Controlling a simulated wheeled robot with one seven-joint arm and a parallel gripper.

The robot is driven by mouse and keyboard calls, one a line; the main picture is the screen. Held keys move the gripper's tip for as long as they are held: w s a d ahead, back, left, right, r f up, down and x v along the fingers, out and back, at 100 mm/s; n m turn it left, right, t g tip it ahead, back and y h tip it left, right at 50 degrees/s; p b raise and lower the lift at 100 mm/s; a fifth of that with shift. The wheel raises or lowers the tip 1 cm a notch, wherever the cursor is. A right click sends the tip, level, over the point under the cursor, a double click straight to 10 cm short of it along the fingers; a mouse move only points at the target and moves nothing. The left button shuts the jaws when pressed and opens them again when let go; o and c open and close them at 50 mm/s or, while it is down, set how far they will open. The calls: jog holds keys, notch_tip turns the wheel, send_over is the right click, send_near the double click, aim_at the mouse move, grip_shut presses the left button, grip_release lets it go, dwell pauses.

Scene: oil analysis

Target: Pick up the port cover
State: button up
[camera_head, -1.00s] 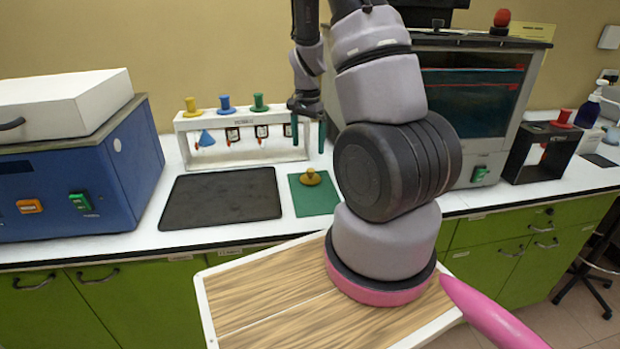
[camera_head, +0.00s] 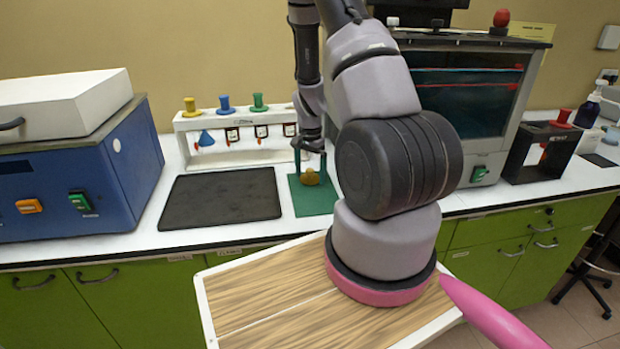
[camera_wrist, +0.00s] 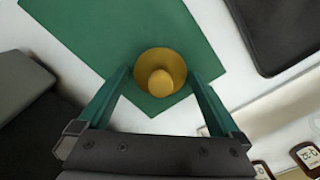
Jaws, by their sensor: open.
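The port cover (camera_head: 310,177) is a small yellow round piece with a knob. It lies on a green mat (camera_head: 312,202) on the white counter. In the wrist view the port cover (camera_wrist: 160,72) is seen from above near a corner of the green mat (camera_wrist: 120,30). My gripper (camera_head: 310,168) points down over it. In the wrist view my gripper (camera_wrist: 163,88) is open, with one green finger on each side of the yellow cover. I cannot tell whether the fingers touch it.
A dark mat (camera_head: 222,198) lies left of the green mat. A white rack (camera_head: 240,142) with coloured knobs and bottles stands behind. A blue machine (camera_head: 80,180) is at the left, and a grey cabinet (camera_head: 470,110) with a dark window is at the right.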

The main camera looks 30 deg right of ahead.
jog(key=c, duration=1.2)
